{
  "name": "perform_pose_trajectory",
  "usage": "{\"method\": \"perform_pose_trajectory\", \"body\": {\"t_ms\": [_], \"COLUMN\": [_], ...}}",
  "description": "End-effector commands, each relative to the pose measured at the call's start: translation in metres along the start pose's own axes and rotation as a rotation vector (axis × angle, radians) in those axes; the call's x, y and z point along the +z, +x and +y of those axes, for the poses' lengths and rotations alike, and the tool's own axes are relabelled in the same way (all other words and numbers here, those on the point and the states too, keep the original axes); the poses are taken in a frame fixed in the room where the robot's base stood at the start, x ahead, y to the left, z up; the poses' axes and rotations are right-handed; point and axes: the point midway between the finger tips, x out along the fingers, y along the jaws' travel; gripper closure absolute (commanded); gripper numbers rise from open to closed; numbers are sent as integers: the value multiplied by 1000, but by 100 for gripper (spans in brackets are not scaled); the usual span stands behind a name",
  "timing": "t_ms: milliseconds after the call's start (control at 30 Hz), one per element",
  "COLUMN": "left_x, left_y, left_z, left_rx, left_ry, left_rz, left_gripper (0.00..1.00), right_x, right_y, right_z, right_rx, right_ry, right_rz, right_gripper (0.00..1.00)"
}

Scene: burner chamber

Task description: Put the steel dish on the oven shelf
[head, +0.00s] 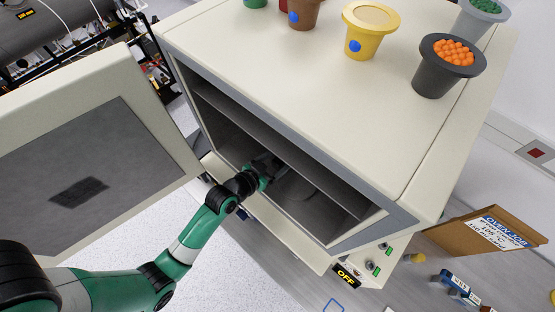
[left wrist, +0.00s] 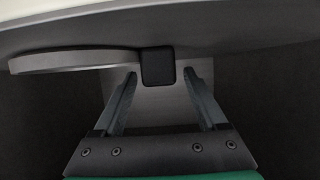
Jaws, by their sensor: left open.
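The oven (head: 330,85) stands with its door (head: 90,150) swung open to the left. A grey shelf (head: 265,130) runs across its chamber. My left arm reaches in through the front, and the left gripper (head: 273,168) is inside, below that shelf. A grey rounded shape, probably the steel dish (head: 303,187), lies low in the chamber beside the gripper. In the left wrist view, a grey rim (left wrist: 80,62) with a black block (left wrist: 158,68) shows ahead. My left gripper (left wrist: 160,76) is open, its fingers on either side of the block, with gaps visible. My right gripper is out of view.
Several pots stand on the oven top, among them a yellow one (head: 369,35) and a dark one with orange beads (head: 448,68). An OFF label (head: 346,276) is on the front panel. A cardboard sign (head: 487,237) and small bottles are at the right.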

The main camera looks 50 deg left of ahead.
Motion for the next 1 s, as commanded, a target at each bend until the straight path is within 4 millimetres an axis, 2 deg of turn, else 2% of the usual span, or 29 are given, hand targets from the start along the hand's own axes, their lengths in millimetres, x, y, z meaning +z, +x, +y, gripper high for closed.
{"method": "perform_pose_trajectory", "body": {"t_ms": [167,267,500,600,767,1000], "left_x": [-2,-2,-1,-1,-2,-2], "left_y": [-10,-30,-89,-107,-120,-121], "left_z": [0,0,0,0,0,0], "left_rx": [0,-1,-2,-1,0,1], "left_ry": [0,0,-1,-1,-1,0], "left_rz": [-1,0,-2,-1,0,0], "left_gripper": [25,25,25,25,25,25], "right_x": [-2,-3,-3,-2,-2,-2], "right_y": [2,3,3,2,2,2], "right_z": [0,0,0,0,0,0], "right_rx": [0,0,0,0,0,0], "right_ry": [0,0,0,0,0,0], "right_rz": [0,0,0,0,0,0], "right_gripper": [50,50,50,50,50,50]}}
